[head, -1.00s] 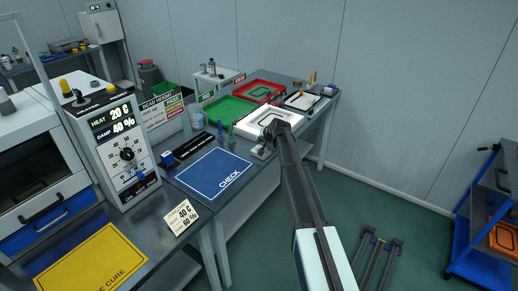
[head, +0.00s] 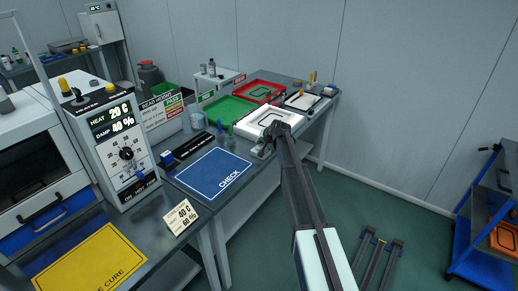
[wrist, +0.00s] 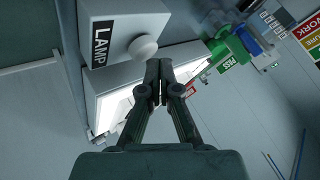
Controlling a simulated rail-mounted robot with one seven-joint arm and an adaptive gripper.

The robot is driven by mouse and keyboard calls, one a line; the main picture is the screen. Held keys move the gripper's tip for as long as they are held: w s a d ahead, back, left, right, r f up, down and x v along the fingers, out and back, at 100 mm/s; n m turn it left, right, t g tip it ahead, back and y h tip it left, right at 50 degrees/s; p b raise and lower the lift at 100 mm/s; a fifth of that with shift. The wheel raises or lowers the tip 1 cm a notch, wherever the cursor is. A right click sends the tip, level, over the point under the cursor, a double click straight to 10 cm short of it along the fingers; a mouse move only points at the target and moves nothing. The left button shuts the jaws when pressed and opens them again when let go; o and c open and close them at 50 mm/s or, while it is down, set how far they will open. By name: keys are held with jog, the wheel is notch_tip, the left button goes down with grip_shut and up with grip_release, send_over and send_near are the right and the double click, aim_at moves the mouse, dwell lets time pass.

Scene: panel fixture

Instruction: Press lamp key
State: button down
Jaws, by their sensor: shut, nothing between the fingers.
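The lamp key is a round white button (wrist: 143,47) on a pale box (wrist: 115,22) with a black LAMP label (wrist: 101,44), in the upper left of the wrist view. My gripper (wrist: 158,66) is shut and empty. Its fingertips show just below and to the right of the button. I cannot tell whether they touch it. In the head view my arm reaches to the front of a white lit panel (head: 258,130) with a black ring part on it. My gripper's fingers and the lamp key are hard to make out there.
A green tray (head: 222,104) and a red tray (head: 257,87) lie behind the white panel. A blue CHECK mat (head: 208,178) lies to its left on the bench. A heat and damp control box (head: 119,133) stands further left.

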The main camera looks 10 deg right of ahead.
aim_at(260, 147)
jog(key=shift+f+b, duration=0.35)
jog(key=shift+f, duration=0.15)
dwell(0.3)
jog(key=shift+r, duration=1)
notch_tip(260, 147, up, 6)
jog(key=shift+f+p, duration=0.1)
jog(key=shift+p, duration=1.15)
